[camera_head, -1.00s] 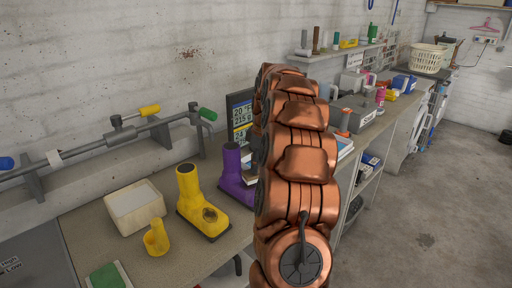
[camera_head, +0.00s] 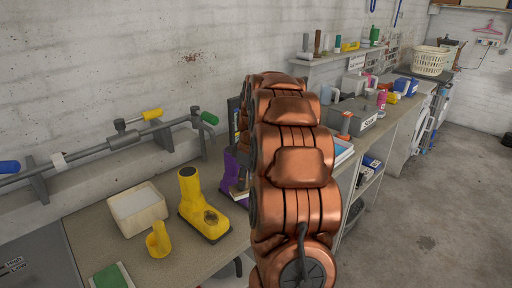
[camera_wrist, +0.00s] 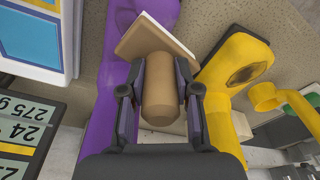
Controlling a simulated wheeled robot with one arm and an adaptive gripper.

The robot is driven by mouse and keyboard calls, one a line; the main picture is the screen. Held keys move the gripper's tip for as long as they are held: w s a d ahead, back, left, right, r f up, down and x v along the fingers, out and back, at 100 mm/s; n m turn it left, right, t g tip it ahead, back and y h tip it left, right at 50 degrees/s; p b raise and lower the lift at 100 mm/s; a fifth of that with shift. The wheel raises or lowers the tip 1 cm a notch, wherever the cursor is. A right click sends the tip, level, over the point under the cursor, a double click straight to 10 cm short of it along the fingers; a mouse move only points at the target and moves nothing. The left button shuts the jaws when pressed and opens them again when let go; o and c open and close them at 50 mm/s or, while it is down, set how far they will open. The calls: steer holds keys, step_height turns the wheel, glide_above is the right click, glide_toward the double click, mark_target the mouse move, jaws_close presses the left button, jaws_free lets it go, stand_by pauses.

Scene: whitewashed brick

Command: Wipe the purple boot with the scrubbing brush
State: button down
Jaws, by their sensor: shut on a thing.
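The purple boot (camera_head: 230,178) stands on the bench, mostly hidden behind my arm in the head view. In the wrist view the purple boot (camera_wrist: 112,65) runs along the left of my gripper. My gripper (camera_wrist: 160,80) is shut on the brown rounded handle of the scrubbing brush (camera_wrist: 159,92). The brush's pale flat block lies beyond the fingertips and overlaps the boot's edge in that view. I cannot tell whether they touch. The bristles are hidden. A bit of the brush (camera_head: 239,192) seems to show beside my arm in the head view.
A yellow boot (camera_head: 190,188) stands close left of the purple one, with a yellow scoop-like item (camera_head: 158,241) and a white basin (camera_head: 121,221) beyond. A green-topped pad (camera_head: 108,277) lies at the front. A display panel (camera_wrist: 22,130) is close on the wrist view's left.

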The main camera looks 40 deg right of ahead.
steer(key=d+p, duration=0.2)
steer(key=d, duration=0.4)
steer(key=shift+w+d+p, duration=0.15)
steer(key=shift+d+p, duration=0.1)
steer(key=shift+p, duration=0.05)
steer(key=shift+r+p, duration=0.15)
steer(key=shift+p, duration=0.25)
steer(key=shift+s+a+f, duration=0.35)
steer(key=shift+s, duration=0.1)
steer(key=shift+s+a+b, duration=0.1)
steer(key=shift+a+b, duration=0.05)
steer(key=shift+b, duration=0.35)
steer(key=shift+a+b, duration=1.4)
steer(key=shift+a, duration=1.75)
steer(key=shift+d+b, duration=0.1)
steer(key=shift+b, duration=0.3)
steer(key=shift+d+r, duration=0.15)
steer(key=shift+d, duration=3.4)
step_height(320, 180, up, 8)
steer(key=p, duration=0.1)
steer(key=shift+r, duration=0.15)
